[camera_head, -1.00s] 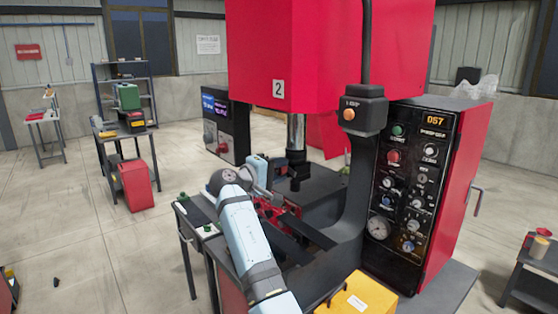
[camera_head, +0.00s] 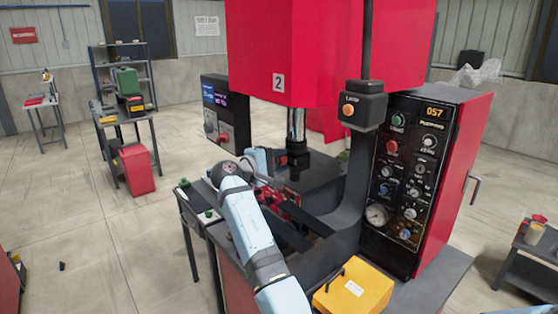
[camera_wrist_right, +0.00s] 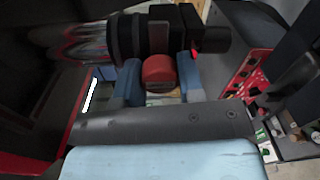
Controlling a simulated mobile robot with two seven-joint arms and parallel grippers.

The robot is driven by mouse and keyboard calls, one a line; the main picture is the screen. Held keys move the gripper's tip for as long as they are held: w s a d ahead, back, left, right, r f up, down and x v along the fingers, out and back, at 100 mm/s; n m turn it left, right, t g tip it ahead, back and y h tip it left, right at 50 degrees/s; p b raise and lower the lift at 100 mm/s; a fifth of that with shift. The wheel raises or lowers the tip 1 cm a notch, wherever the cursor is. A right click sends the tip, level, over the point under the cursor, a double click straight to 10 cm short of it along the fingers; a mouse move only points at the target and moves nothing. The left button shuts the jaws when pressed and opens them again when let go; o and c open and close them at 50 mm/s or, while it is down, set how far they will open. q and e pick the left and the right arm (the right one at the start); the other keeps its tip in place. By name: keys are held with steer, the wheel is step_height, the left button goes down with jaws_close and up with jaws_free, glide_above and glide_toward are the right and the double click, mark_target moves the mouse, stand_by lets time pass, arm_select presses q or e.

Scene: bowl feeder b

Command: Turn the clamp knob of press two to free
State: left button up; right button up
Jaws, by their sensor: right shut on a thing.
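Press two (camera_head: 275,45) is the large red machine with a "2" label in the head view. My right gripper (camera_head: 262,163) is at its work area, below the press ram (camera_head: 296,135), mostly hidden behind my own wrist. In the right wrist view, the blue fingers of my right gripper (camera_wrist_right: 159,82) stand on both sides of a red knob (camera_wrist_right: 158,70) and are shut on it. The black cylindrical part (camera_wrist_right: 165,35) lies just behind the knob. The knob's turn position cannot be read. My left gripper is not in view.
The control panel (camera_head: 405,175) stands right of the dark press frame (camera_head: 345,200). A yellow box (camera_head: 352,288) sits at the front. A narrow side table with green buttons (camera_head: 208,213) is left of my arm. Open floor (camera_head: 110,235) lies to the left.

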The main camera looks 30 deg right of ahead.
steer(key=o, duration=0.9)
arm_select(q)
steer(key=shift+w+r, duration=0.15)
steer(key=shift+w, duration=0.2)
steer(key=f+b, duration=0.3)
steer(key=b, duration=0.1)
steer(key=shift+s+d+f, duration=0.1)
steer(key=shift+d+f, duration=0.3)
arm_select(e)
steer(key=a, duration=0.9)
steer(key=s+a, duration=0.1)
steer(key=a, duration=0.3)
steer(key=shift+a+r, duration=0.2)
steer(key=shift+a, duration=0.2)
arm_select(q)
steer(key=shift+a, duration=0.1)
arm_select(e)
steer(key=shift+s+f, duration=0.1)
